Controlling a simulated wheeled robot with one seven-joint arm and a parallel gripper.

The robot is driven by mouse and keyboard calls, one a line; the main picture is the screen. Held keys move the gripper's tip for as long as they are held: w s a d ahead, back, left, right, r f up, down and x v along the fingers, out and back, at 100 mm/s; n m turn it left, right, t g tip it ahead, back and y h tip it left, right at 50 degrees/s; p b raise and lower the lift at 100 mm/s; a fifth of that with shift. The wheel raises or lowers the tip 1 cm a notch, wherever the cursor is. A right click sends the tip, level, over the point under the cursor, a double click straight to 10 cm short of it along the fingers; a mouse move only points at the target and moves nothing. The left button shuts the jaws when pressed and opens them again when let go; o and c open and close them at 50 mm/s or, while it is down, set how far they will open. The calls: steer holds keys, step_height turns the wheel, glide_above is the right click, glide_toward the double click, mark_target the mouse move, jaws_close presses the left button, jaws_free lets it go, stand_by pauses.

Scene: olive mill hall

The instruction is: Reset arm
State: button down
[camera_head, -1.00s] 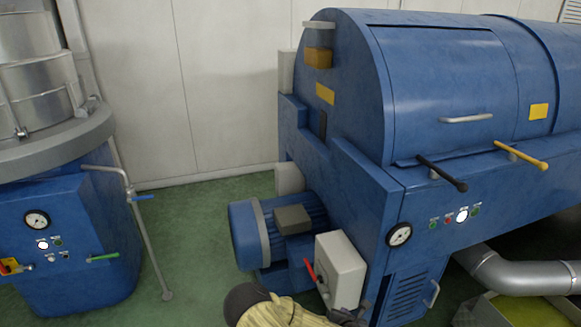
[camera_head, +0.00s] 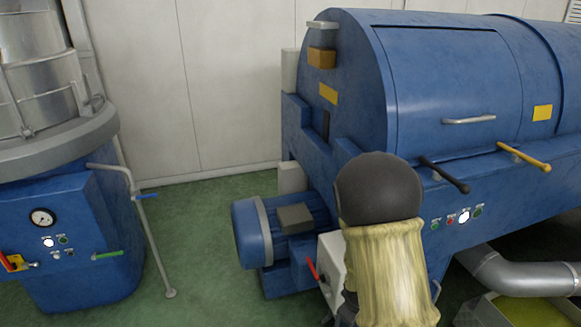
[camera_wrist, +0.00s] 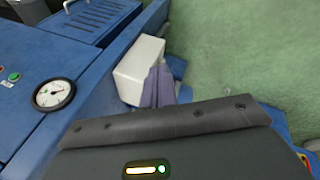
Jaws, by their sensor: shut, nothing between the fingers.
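My gripper (camera_wrist: 158,86) shows in the wrist view as two greyish fingers side by side, shut and empty, in front of a white box (camera_wrist: 140,70) on the blue machine. I cannot tell if the fingers touch the box. In the head view my arm, with its dark rounded joint and pale yellow cover, rises at the lower centre right. It hides part of the blue drum machine (camera_head: 450,85), its dial and much of the white box (camera_head: 330,268). The gripper itself is not clearly seen there.
A black lever (camera_head: 444,175) and a yellow lever (camera_head: 523,157) stick out of the machine near my arm. A red-handled switch (camera_head: 314,270) is on the white box. A blue-based metal vessel (camera_head: 75,240) stands left, with green floor (camera_head: 195,225) between.

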steer(key=s+a+r+m+g+y, duration=0.1)
steer(key=s+a+r+m+g, duration=0.1)
steer(key=s+r+m, duration=0.6)
steer(key=s+r, duration=0.4)
steer(key=r, duration=0.1)
steer(key=shift+r+y+p, duration=0.25)
steer(key=shift+y+p, duration=0.05)
